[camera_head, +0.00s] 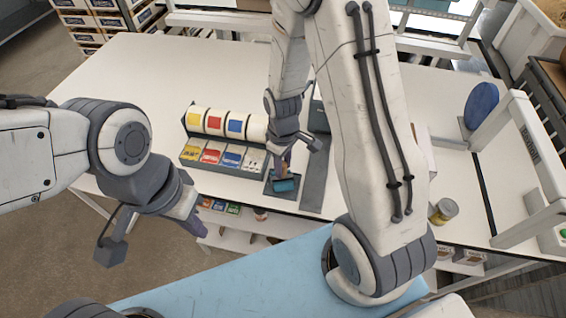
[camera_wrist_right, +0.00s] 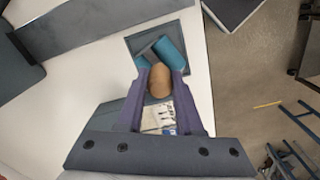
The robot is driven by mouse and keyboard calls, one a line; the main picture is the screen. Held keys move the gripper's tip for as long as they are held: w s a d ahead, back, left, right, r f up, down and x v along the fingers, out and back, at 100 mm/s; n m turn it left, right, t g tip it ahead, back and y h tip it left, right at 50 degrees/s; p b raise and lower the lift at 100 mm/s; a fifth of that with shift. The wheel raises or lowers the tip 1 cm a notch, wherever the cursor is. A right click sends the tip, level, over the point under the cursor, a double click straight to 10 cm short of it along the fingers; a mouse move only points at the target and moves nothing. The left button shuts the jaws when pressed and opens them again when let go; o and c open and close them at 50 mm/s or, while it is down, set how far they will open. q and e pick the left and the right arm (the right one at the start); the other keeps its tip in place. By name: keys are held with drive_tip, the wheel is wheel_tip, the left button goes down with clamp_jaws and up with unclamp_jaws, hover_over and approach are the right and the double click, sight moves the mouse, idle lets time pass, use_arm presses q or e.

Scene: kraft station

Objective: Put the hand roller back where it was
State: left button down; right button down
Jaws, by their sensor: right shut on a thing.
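The hand roller has a teal drum (camera_head: 286,184) and a wooden handle, which shows in the right wrist view (camera_wrist_right: 160,82). My right gripper (camera_head: 284,160) is shut on the handle, with one finger on each side of it. The drum is over a dark square tray (camera_head: 270,192) near the table's front edge; the tray also shows in the right wrist view (camera_wrist_right: 141,44). I cannot tell whether the drum touches the tray. My left gripper (camera_head: 153,236) is open and empty, in front of the table at the left.
A rack of tape rolls (camera_head: 214,122) and a row of coloured label cards (camera_head: 223,157) stand left of the tray. A grey strip (camera_head: 313,190) lies right of it. The table's left part is clear.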

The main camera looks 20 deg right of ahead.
drive_tip(key=shift+f, duration=0.15)
drive_tip(key=shift+f, duration=0.2)
drive_tip(key=c, duration=0.6)
unclamp_jaws()
drive_tip(key=shift+o, duration=0.2)
drive_tip(key=shift+r, duration=0.1)
